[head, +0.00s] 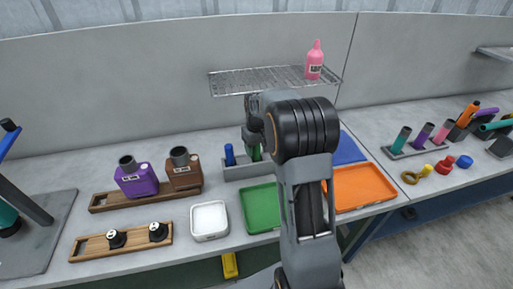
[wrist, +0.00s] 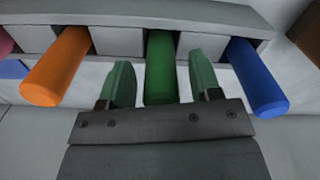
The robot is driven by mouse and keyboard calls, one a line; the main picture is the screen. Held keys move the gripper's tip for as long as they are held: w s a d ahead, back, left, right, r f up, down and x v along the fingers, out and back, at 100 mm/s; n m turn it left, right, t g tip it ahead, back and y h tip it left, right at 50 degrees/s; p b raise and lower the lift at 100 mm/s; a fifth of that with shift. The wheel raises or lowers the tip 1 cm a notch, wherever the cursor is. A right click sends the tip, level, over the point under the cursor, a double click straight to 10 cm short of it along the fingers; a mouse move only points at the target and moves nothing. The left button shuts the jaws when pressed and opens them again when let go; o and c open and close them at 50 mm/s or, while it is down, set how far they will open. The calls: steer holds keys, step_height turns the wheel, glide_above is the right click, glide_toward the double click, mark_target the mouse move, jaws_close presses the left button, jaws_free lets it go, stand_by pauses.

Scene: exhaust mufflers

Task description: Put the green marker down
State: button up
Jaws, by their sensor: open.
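The green marker (wrist: 160,70) stands in a slot of the grey rack (wrist: 102,40) in the wrist view. My gripper (wrist: 155,85) is open, with one green-tipped finger on each side of the marker and a visible gap to both. In the head view the green marker (head: 256,153) shows only partly behind my arm, in the grey rack (head: 240,172). My gripper (head: 252,135) is at the rack there, its fingertips hard to make out.
A blue marker (wrist: 257,78) and an orange marker (wrist: 55,68) stand in the same rack, either side. A wire shelf (head: 260,80) with a pink bottle (head: 315,60) hangs above. Green (head: 261,208) and orange trays (head: 362,187) lie in front.

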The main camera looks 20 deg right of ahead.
step_height(320, 180, up, 12)
steer(key=shift+f, duration=0.25)
steer(key=s+a+r+t, duration=0.2)
steer(key=s+a, duration=0.5)
steer(key=s, duration=0.4)
steer(key=s+a+f+t, duration=0.1)
steer(key=s+a+f, duration=0.1)
steer(key=s, duration=0.3)
steer(key=s+a+f+t, duration=0.1)
steer(key=s+a+f, duration=0.1)
steer(key=s, duration=0.3)
steer(key=shift+s+f+m, duration=0.4)
steer(key=shift+f, duration=0.05)
